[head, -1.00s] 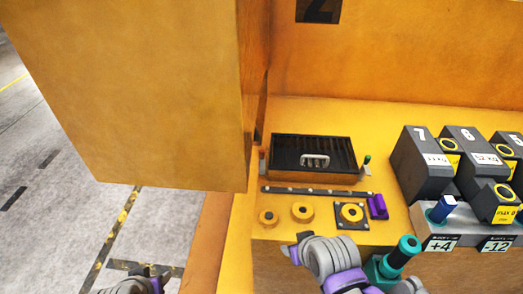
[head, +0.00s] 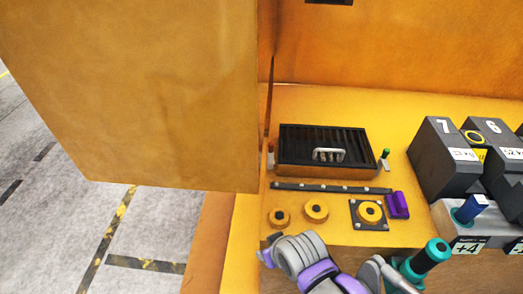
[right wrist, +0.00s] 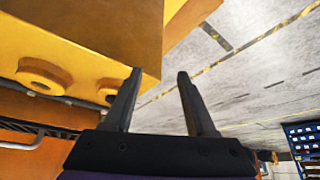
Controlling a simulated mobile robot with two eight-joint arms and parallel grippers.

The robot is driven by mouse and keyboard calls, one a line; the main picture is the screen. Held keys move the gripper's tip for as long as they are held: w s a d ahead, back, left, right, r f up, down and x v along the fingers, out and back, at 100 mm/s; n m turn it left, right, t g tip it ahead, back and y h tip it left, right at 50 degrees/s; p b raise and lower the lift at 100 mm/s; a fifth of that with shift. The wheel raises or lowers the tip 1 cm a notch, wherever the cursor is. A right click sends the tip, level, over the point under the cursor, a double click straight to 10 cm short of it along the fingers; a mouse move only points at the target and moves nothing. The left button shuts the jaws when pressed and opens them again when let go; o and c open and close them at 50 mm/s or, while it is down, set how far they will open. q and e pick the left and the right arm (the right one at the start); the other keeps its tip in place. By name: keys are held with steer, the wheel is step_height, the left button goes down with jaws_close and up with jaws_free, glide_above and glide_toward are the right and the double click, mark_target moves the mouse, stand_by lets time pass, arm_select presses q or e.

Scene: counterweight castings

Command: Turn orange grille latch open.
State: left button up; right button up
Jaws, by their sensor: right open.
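A black slatted grille (head: 300,145) with a pale handle (head: 328,155) is set on the yellow deck in the head view. A small orange latch (head: 270,153) stands upright at its left end, and a green-topped latch (head: 385,155) at its right end. Part of the grille (right wrist: 40,135) also shows at the left of the right wrist view. My right gripper (right wrist: 158,75) is open and empty, its fingers apart beside the yellow housing's edge. In the head view its arm is in front of the deck, nearer than the grille and latches. My left gripper is out of view.
A dark bar (head: 330,187), round yellow bosses (head: 316,210) and a purple block (head: 397,205) lie in front of the grille. A large yellow panel (head: 130,90) hangs at left. Numbered dark weights (head: 440,150) stand right. A teal-capped post (head: 430,255) is near my right arm.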

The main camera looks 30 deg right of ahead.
step_height(320, 180, up, 2)
steer(key=p, duration=0.1)
steer(key=n+t+y, duration=0.2)
steer(key=t, duration=0.1)
glide_toward(271, 144)
steer(key=x, duration=0.9)
steer(key=shift+w+f, duration=0.3)
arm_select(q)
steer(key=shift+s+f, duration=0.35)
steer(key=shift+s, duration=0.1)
arm_select(e)
steer(key=shift+w+f, duration=0.25)
steer(key=shift+f, duration=0.05)
jaws_close()
